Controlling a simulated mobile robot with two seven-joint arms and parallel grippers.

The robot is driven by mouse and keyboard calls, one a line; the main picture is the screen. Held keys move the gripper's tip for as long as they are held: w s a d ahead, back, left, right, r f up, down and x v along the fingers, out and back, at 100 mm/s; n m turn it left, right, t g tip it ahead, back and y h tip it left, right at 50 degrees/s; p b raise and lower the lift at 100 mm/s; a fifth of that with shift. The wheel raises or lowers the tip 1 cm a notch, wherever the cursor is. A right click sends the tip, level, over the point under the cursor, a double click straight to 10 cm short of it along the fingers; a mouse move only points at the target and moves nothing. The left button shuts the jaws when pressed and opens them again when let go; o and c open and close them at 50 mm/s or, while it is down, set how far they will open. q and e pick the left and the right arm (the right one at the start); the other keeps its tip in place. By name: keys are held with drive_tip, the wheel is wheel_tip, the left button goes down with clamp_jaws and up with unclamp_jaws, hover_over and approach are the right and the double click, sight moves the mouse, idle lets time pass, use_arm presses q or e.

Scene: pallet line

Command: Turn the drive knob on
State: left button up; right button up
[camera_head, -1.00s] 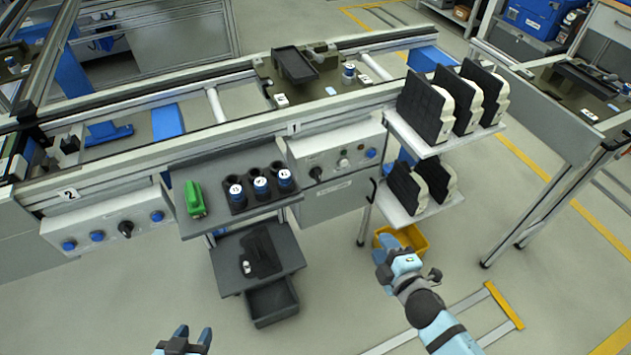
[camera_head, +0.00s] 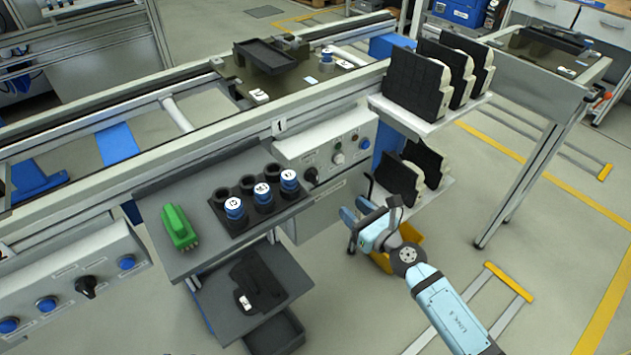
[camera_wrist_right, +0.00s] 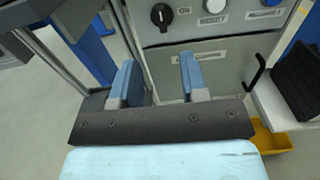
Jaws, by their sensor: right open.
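A black rotary knob (camera_head: 311,175) sits on the grey control panel (camera_head: 290,148) under the rail marked 1. It also shows at the top of the right wrist view (camera_wrist_right: 161,15), with an "ON" label to its right. A second black knob (camera_head: 85,287) is on the panel at the lower left. My right gripper (camera_head: 354,212) is open and empty, in front of the cabinet and below and to the right of the nearer knob. In the right wrist view its two blue fingers (camera_wrist_right: 158,72) stand apart below the knob, not touching it. My left gripper is out of view.
A grey shelf (camera_head: 160,262) with a green block (camera_head: 179,228) and blue-capped cylinders juts out left of the knob. A white rack (camera_head: 440,120) with black parts is at the right. A yellow bin (camera_head: 408,235) stands below my gripper.

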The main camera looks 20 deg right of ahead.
sight(317, 176)
drive_tip(key=x, duration=1.3)
drive_tip(key=shift+w, duration=0.25)
clamp_jaws()
